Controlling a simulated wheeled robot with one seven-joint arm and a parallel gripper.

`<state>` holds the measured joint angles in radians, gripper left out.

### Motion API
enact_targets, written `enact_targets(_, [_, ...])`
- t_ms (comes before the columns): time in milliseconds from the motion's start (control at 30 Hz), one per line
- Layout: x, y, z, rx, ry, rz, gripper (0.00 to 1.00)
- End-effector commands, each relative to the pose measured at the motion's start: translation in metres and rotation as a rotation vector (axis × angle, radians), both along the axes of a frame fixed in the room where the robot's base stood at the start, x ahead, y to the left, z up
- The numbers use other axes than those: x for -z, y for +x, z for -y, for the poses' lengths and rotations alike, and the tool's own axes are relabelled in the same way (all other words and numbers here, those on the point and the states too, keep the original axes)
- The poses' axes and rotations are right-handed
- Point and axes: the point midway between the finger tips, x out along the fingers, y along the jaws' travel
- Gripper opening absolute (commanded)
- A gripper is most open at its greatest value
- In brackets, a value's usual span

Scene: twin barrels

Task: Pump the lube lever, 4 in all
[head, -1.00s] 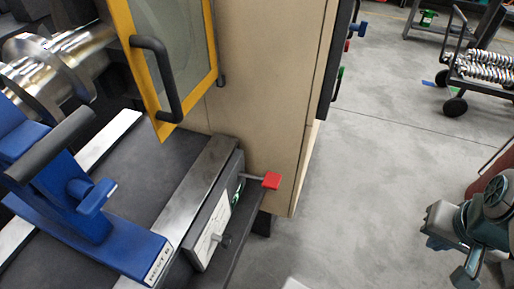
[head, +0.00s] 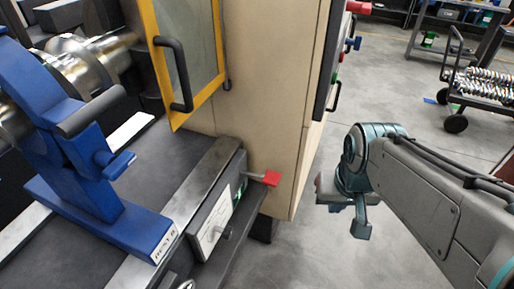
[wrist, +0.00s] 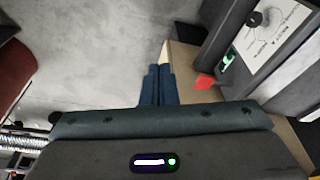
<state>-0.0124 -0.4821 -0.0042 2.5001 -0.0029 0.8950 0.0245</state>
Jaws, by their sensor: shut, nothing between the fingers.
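The lube lever (head: 268,178) is a short rod with a red block at its end. It sticks out to the right from a dark box with a white label plate (head: 214,222) on the machine's side. In the wrist view its red end (wrist: 204,82) shows just right of my fingers, with the label plate (wrist: 268,32) beyond. My gripper (head: 361,230) is to the right of the lever in the head view, over open floor and apart from it. In the wrist view my gripper's two blue fingers (wrist: 157,84) are together, with nothing between them.
A tan cabinet (head: 268,95) stands behind the lever, with a yellow-framed door (head: 177,65). A blue rest (head: 85,190) stands on the machine bed at left. A wheeled cart (head: 478,90) is far right. Grey floor lies clear between.

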Motion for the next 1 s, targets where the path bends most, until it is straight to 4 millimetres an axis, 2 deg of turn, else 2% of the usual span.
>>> enact_targets(233, [-0.002, 0.004, 0.0, 0.015, -0.002, 0.0, 0.0])
enact_targets(367, [-0.008, 0.025, -0.001, 0.079, -0.005, 0.004, 0.0])
enact_targets(500, [-0.011, 0.064, -0.006, 0.203, 0.005, 0.018, 0.0])
enact_targets(667, [-0.003, 0.111, -0.017, 0.361, 0.059, 0.039, 0.0])
enact_targets(800, [0.01, 0.148, -0.033, 0.496, 0.142, 0.05, 0.0])
enact_targets(1000, [0.034, 0.19, -0.063, 0.703, 0.315, 0.033, 0.0])
